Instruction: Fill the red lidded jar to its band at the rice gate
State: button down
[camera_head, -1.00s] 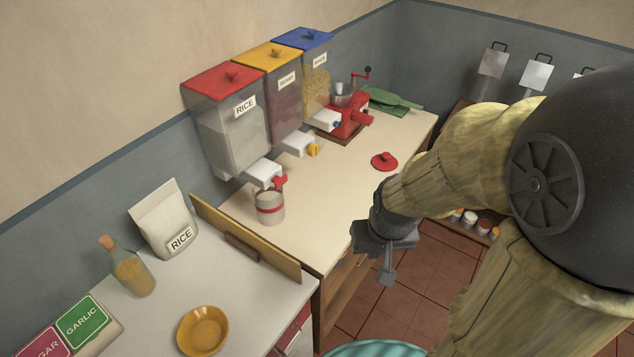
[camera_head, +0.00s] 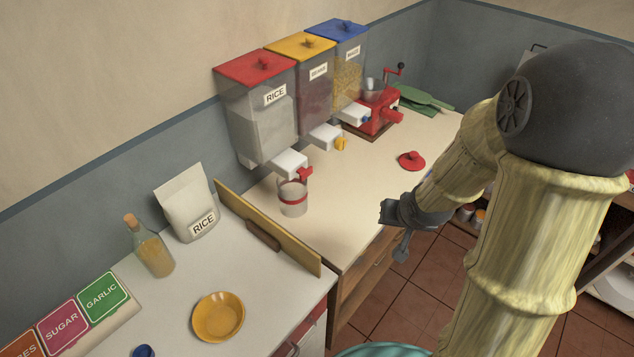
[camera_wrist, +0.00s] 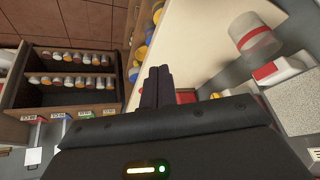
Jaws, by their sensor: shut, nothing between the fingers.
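The clear jar (camera_head: 292,199) with a red band stands upright on the counter under the spout of the rice dispenser (camera_head: 258,115). It also shows in the wrist view (camera_wrist: 254,36). I cannot make out its fill level. Its red lid (camera_head: 411,161) lies apart on the counter to the right. The rice gate is a white spout (camera_head: 288,162) with a red tap (camera_head: 305,174). My gripper (camera_head: 401,252) is shut and empty, off the counter's front edge, right of the jar and clear of it. Its closed fingers also show in the wrist view (camera_wrist: 157,85).
Two more dispensers, with yellow (camera_head: 300,44) and blue (camera_head: 336,30) lids, stand beyond the rice one. A red grinder (camera_head: 373,112) is behind them. A wooden board (camera_head: 266,228) stands upright left of the jar. The counter between jar and lid is clear.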

aim_at(308, 174)
jog(key=w+a+f+m+t+y+b, duration=0.2)
jog(key=w+a+m+t+y, duration=0.3)
jog(key=y, duration=0.8)
jog(key=w+a+f+m, duration=0.1)
jog(key=w+a, duration=0.1)
jog(key=a, duration=0.1)
jog(key=shift+w+f+y+b, duration=0.2)
jog(key=shift+f+y+b, duration=0.1)
jog(key=shift+f+b, duration=0.05)
jog(key=p+x, duration=0.3)
jog(key=x, duration=1.1)
jog(key=shift+w, duration=0.1)
